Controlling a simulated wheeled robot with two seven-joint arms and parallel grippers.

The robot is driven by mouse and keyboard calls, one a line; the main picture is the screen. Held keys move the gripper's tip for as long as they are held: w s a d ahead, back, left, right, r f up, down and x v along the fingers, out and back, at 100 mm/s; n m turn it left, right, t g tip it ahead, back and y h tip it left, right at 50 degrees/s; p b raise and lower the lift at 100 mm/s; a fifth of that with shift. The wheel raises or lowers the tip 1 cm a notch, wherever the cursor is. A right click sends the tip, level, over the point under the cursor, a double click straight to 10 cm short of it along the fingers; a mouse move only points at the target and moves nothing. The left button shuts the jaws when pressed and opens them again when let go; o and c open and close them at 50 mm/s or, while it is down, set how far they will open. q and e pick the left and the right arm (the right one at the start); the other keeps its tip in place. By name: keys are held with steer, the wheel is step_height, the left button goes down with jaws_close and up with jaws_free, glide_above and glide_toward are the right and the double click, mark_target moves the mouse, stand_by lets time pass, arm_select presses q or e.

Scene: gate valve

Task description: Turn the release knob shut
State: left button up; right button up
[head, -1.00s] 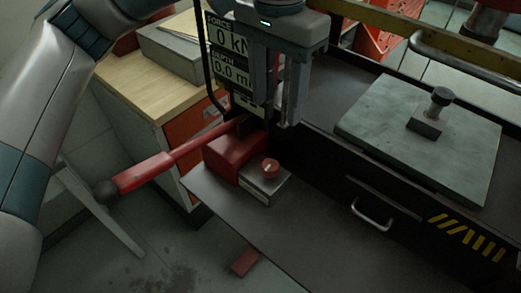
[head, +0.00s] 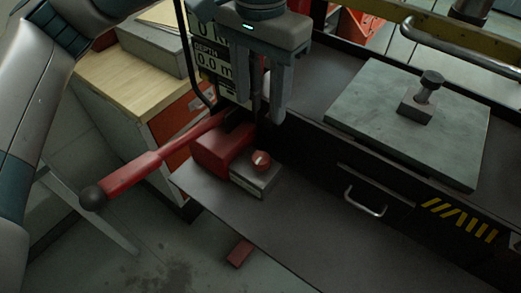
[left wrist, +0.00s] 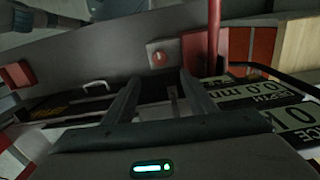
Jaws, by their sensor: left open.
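The release knob (head: 261,160) is a small round red knob with a pale mark, on top of a grey valve block (head: 256,180) beside the red pump body (head: 222,150). In the left wrist view the knob (left wrist: 160,58) lies ahead, between the lines of the two fingers. My left gripper (head: 277,112) is open and empty, fingers pointing down, above and behind the knob and apart from it. It also shows in the left wrist view (left wrist: 158,75). My right gripper is not in view.
A red lever with a black ball end (head: 93,198) sticks out left from the pump. A display panel (head: 207,65) stands behind my left gripper. A grey plate (head: 390,135) with a small post lies right. A drawer handle (head: 364,201) protrudes below it. The dark shelf's front is clear.

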mark_target(260, 158)
arm_select(q)
step_height(260, 158, down, 14)
steer(key=p, duration=0.3)
steer(key=shift+r, duration=0.1)
steer(key=shift+f, duration=0.9)
